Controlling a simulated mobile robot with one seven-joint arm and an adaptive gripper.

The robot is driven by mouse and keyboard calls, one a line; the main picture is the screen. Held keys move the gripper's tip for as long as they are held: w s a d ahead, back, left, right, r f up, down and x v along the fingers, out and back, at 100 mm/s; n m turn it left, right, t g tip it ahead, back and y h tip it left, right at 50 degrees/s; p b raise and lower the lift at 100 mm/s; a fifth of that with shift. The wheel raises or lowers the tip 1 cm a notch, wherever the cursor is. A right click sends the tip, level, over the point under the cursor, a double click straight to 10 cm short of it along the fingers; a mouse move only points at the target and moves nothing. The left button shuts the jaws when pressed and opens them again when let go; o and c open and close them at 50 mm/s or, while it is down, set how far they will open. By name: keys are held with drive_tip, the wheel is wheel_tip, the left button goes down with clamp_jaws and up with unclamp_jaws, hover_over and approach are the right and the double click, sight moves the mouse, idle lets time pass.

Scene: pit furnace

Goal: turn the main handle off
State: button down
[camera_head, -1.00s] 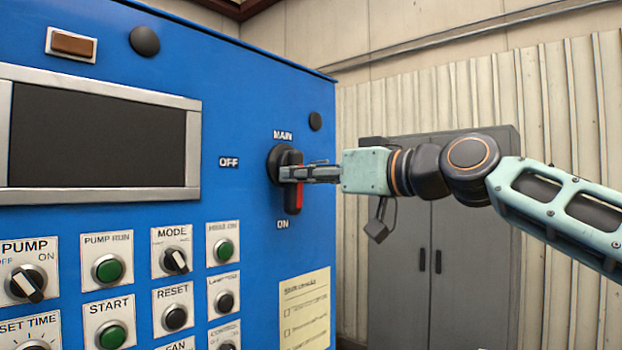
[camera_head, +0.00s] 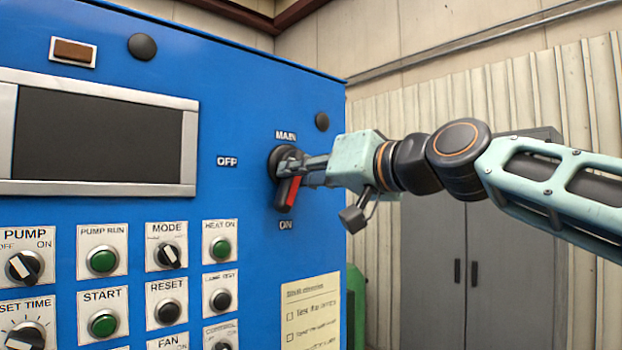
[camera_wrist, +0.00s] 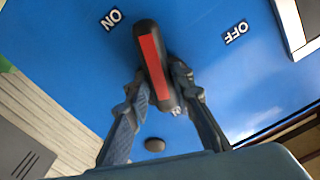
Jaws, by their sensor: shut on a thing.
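The main handle (camera_head: 287,190) is a black rotary knob with a red stripe, on the blue panel under the word MAIN. It points down toward the ON label (camera_head: 285,225), tilted slightly to the left. The OFF label (camera_head: 227,161) is to the left of the knob. My gripper (camera_head: 300,172) reaches in from the right and is shut on the handle. In the wrist view, the two fingers of my gripper (camera_wrist: 155,92) sit on either side of the handle (camera_wrist: 152,62), whose red stripe faces the camera. The ON and OFF labels show on either side of it.
The blue panel (camera_head: 240,60) has a dark screen (camera_head: 95,137) at the left, with several buttons and knobs below. A paper checklist (camera_head: 311,310) is below the handle. A grey cabinet (camera_head: 500,260) stands behind my arm.

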drive_tip(key=shift+s+a+r+m+p, duration=0.15)
drive_tip(key=shift+r+m, duration=0.15)
drive_tip(key=shift+m, duration=1.95)
drive_tip(key=shift+s+a+r+m+p, duration=0.15)
drive_tip(key=shift+r+m, duration=0.15)
drive_tip(key=shift+m, duration=2)
drive_tip(key=shift+a+r+m+p, duration=0.15)
drive_tip(key=shift+r+m, duration=0.15)
drive_tip(key=shift+m, duration=1.95)
drive_tip(key=c, duration=1.7)
unclamp_jaws()
drive_tip(key=v, duration=1.2)
